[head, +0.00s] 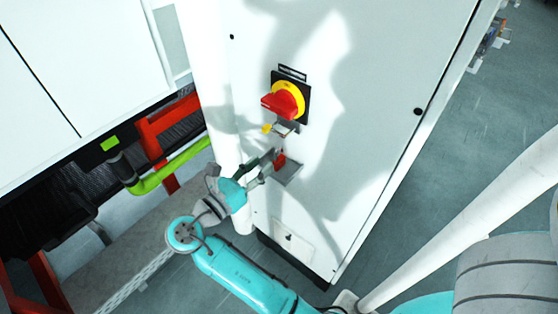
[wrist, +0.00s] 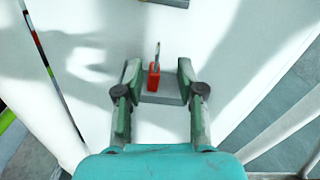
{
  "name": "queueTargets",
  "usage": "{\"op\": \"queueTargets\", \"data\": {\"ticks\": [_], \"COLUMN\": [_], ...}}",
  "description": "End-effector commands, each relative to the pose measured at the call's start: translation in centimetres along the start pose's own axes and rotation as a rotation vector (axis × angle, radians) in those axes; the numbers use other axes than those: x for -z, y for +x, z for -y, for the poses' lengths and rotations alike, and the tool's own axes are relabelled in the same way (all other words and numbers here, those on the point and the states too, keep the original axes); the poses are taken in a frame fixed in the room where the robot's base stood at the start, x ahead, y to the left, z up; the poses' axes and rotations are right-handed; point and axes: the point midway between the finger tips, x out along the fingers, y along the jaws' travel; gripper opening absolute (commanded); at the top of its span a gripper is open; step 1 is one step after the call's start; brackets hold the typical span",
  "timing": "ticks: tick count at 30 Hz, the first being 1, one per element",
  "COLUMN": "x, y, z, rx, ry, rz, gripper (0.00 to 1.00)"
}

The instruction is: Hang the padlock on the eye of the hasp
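The red padlock (wrist: 154,82) stands upright with its metal shackle up, on a small grey shelf (wrist: 162,99) on the cabinet front. In the head view the padlock (head: 280,160) is just below the hasp (head: 284,127), which juts out under the red and yellow rotary switch (head: 286,101). My gripper (wrist: 159,75) is open, with one finger on each side of the padlock and a visible gap on both sides. In the head view my gripper (head: 268,162) is at the shelf, left of the padlock. The hasp's eye is too small to make out.
The white cabinet (head: 350,130) fills the middle, with a yellow tag (head: 267,128) beside the hasp. A white post (head: 212,90) stands close on the left. The dark belt (head: 70,170) and a green pipe (head: 170,170) lie further left.

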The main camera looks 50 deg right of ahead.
Motion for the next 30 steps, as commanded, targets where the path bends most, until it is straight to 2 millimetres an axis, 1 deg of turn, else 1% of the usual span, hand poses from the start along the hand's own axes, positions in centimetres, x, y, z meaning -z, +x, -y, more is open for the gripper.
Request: {"op": "queueTargets", "data": {"ticks": [1, 3, 6, 11, 21, 24, 30], "x": [0.0, 0.0, 0.0, 0.0, -0.2, -0.2, -0.2], "y": [0.9, 1.9, 2.9, 3.7, 8.0, 8.5, 8.6], "z": [0.1, 0.1, 0.0, 0.0, -0.2, -0.2, -0.2], "rx": [0.002, 0.002, 0.001, -0.002, 0.0, -0.002, -0.004], "ry": [0.0, 0.0, 0.001, 0.001, 0.002, 0.002, 0.002], "rz": [-0.001, -0.001, -0.001, 0.0, 0.0, 0.0, 0.0], "gripper": [0.38, 0.38, 0.38, 0.38, 0.38, 0.38, 0.38]}}
